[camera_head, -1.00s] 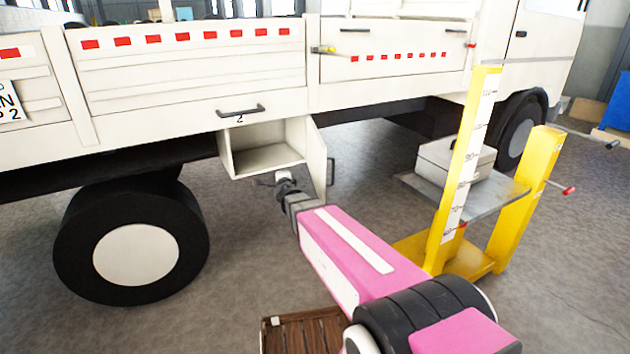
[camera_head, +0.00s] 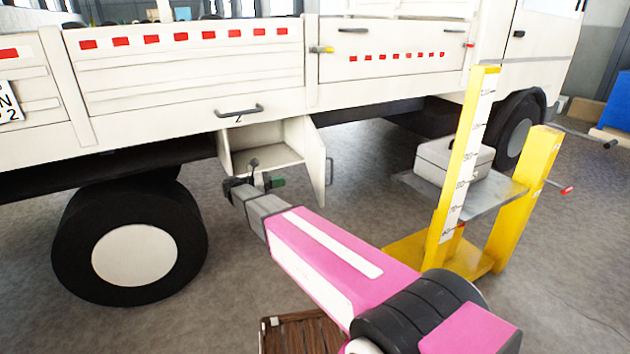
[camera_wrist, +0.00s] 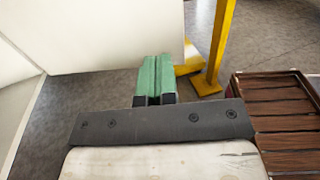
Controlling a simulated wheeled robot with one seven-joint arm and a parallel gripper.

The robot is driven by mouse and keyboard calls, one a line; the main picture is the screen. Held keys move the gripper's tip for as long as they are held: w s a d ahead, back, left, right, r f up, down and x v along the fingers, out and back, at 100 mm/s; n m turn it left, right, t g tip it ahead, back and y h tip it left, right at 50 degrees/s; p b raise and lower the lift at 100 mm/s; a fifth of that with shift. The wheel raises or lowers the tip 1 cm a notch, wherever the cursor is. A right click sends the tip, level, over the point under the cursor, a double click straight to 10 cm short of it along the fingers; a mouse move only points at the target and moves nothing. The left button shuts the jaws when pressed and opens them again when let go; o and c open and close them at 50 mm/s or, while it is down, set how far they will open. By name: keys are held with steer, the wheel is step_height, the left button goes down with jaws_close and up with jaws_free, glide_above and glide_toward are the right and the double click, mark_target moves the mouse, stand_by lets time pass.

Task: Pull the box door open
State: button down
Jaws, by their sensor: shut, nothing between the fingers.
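The white box (camera_head: 226,153) hangs under the truck bed, and its front is open, showing an empty inside. Its door (camera_head: 315,160) stands swung out on the right side, with a dark handle (camera_head: 329,171) on its outer face. My gripper (camera_head: 278,181) is in front of the opening, left of the door, with its green fingers pointing right toward the door's inner side. In the wrist view the green fingers (camera_wrist: 155,75) are together and empty. A white panel (camera_wrist: 110,35), which looks like the door's inner face, stands beyond them; contact cannot be told.
A yellow lift stand (camera_head: 462,170) with a grey platform carries a pale case (camera_head: 455,160) to the right. A truck wheel (camera_head: 135,255) is at the left. A brown slatted surface (camera_wrist: 285,115) lies at the wrist view's right. Floor between door and stand is clear.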

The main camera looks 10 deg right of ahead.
mark_target(319, 179)
steer(key=shift+m+g, duration=0.3)
steer(key=shift+m, duration=0.1)
steer(key=d, duration=1.3)
steer(key=shift+s+d, duration=0.25)
steer(key=shift+d, duration=0.2)
steer(key=w+d+n+t, duration=0.1)
steer(key=d+n+t, duration=0.1)
steer(key=d, duration=0.6)
steer(key=w+d+n+t+y, duration=0.1)
steer(key=d+t, duration=0.3)
steer(key=d, duration=0.5)
steer(key=shift+w+n, duration=0.25)
steer(key=shift+n, duration=0.25)
steer(key=shift+s, duration=0.1)
